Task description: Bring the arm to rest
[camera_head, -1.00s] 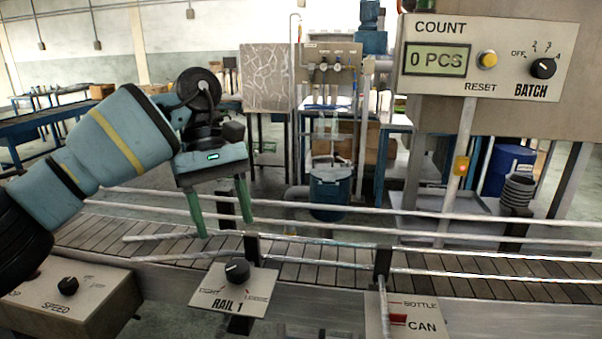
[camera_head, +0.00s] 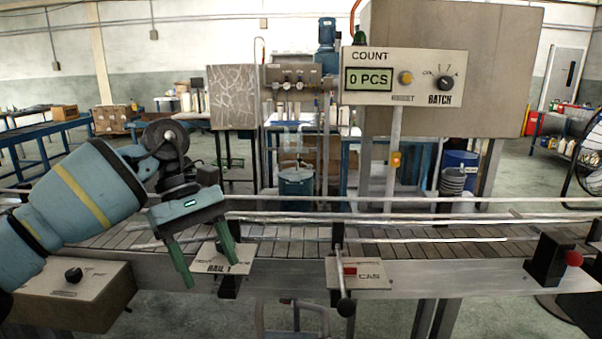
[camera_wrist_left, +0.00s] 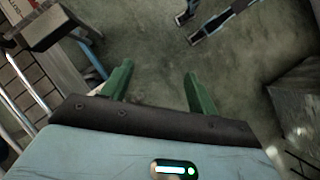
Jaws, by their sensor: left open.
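My left gripper (camera_head: 207,266) has green fingers that stand apart with nothing between them. In the head view it hangs in front of the conveyor, with its right finger over the RAIL 1 panel (camera_head: 217,266). I cannot tell whether that finger touches the panel. In the left wrist view the gripper (camera_wrist_left: 152,85) is open and empty, with bare concrete floor beyond the fingers. My left arm comes in from the left. My right gripper is not in view.
The slatted conveyor (camera_head: 290,240) runs across the scene with metal guide rails. A SPEED box (camera_head: 75,295) is at the left, a CAN switch panel (camera_head: 365,278) with a lever at the middle, and a red button (camera_head: 573,258) at the right. The COUNT panel (camera_head: 405,78) reads 0 PCS.

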